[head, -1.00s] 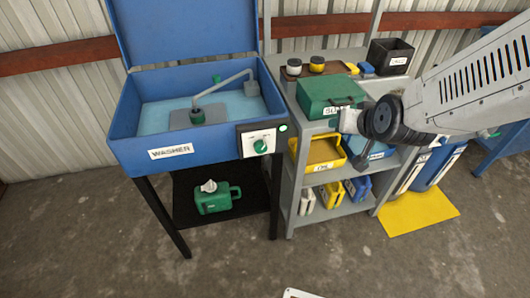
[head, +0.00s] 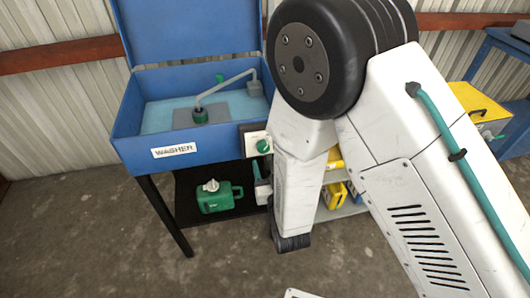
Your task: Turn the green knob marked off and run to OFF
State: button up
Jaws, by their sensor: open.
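The green knob (head: 263,146) sits on a white plate on the dark control box at the front right of the blue washer (head: 130,150). Its right side is close to my arm in the picture, and its markings are too small to read. My arm fills the right of the view and bends down in front of the shelf. My gripper (head: 262,186) shows only in part, at the left edge of the forearm, just below the control box and apart from the knob. It is open, and I see nothing in it. Most of it is hidden behind the forearm.
The washer lid stands open, with a grey spout (head: 225,86) over the basin. A green jug (head: 218,197) stands on the black shelf under the washer. The grey shelf unit is mostly hidden by my arm. The floor in front is clear.

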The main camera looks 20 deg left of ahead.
aim_at(264, 150)
jog(key=x, duration=0.5)
jog(key=shift+w+a, duration=0.15)
jog(key=shift+w, duration=0.2)
jog(key=c, duration=1)
